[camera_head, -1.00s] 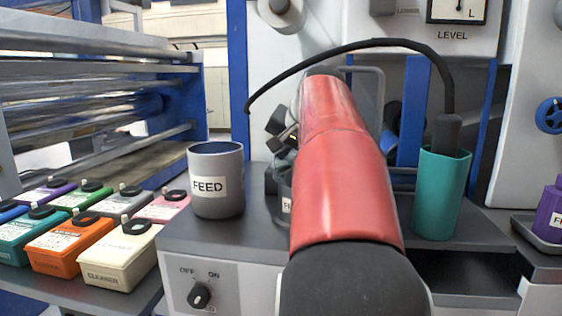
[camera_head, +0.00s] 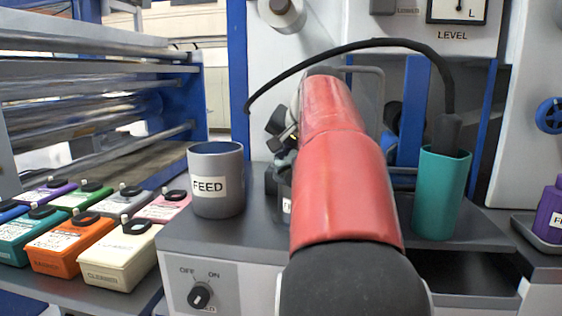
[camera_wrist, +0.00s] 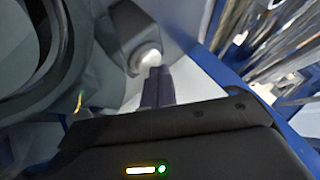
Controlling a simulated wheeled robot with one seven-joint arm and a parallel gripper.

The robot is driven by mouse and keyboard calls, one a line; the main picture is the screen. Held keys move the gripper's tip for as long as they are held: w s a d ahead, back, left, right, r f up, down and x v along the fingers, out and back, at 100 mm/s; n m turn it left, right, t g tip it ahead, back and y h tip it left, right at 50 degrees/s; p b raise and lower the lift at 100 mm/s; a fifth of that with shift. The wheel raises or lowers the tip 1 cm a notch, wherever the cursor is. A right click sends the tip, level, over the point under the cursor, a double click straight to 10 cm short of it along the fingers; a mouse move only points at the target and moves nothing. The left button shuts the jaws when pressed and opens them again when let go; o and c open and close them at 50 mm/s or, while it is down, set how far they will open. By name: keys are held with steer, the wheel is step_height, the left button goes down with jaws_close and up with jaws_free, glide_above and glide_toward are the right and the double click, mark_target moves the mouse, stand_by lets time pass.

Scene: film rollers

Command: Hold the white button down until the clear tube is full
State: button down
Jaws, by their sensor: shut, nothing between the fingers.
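In the wrist view, a white rounded button (camera_wrist: 147,59) sits on a grey housing (camera_wrist: 122,38). My gripper (camera_wrist: 157,70) is shut and empty, with its dark fingertips right at the lower edge of the button; I cannot tell whether they touch it. In the head view my red arm covers the middle, and only part of the dark gripper (camera_head: 280,130) shows to its left. The button is hidden there. I cannot make out the clear tube in either view.
A grey FEED cup (camera_head: 216,180) and a teal holder (camera_head: 441,195) with a cabled black handle stand on the bench beside my arm. An OFF/ON knob (camera_head: 200,295) is on the bench front. Several coloured containers sit left. A LEVEL gauge (camera_head: 457,10) is upper right.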

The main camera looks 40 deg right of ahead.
steer(key=shift+w+a+f, duration=0.1)
steer(key=shift+a+f, duration=0.05)
steer(key=shift+f, duration=0.6)
steer(key=shift+a+r+p, duration=0.25)
steer(key=shift+r+p, duration=0.5)
steer(key=shift+r, duration=0.55)
step_height(320, 180, up, 5)
steer(key=p, duration=0.5)
steer(key=shift+f, duration=0.15)
